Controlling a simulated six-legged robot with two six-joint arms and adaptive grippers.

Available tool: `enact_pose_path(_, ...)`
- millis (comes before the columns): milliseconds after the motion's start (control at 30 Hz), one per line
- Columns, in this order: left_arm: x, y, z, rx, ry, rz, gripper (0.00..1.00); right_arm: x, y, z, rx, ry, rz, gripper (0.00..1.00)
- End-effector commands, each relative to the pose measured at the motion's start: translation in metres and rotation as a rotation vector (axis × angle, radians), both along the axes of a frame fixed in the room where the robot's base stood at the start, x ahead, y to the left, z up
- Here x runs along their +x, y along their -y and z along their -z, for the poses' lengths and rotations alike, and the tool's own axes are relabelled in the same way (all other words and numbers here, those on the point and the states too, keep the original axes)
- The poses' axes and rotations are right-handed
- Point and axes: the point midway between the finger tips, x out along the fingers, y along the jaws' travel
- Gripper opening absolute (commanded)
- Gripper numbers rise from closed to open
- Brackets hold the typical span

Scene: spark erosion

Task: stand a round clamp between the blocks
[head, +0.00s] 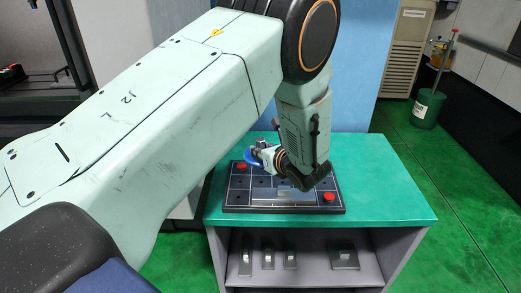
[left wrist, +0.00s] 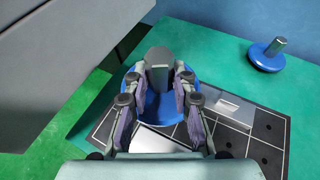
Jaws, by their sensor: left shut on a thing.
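My left gripper (left wrist: 159,88) is shut on a round clamp (left wrist: 157,60) with a blue disc and a grey stem. The clamp is at the left part of the dark gridded plate (left wrist: 268,152); I cannot tell whether it touches the plate. A pale grey block (left wrist: 230,108) lies to its right, and another pale block (left wrist: 152,142) shows partly between the fingers. A second round clamp (left wrist: 267,56) stands on the green tabletop beyond the plate. In the head view my left gripper (head: 272,158) is over the plate, beside a blue disc (head: 251,158); which clamp that is, I cannot tell.
The plate has red knobs (head: 328,197) at its corners. The green table (head: 395,195) is clear on the right. Several small grey parts stand on its lower shelf (head: 315,268). A blue panel (head: 360,90) rises behind the table.

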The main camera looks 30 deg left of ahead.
Motion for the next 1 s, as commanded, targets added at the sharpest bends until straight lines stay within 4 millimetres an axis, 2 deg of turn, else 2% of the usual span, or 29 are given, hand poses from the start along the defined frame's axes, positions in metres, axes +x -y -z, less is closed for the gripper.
enact_pose_path(267, 0.002, -0.001, 0.008, 0.002, 0.003, 0.003, 0.0, 0.0, 0.0, 0.006, 0.0, 0.0, 0.001, 0.4)
enact_pose_path(1000, -0.001, 0.0, 0.056, 0.002, 0.002, 0.004, 0.0, 0.0, 0.0, 0.034, 0.0, 0.0, 0.001, 0.4)
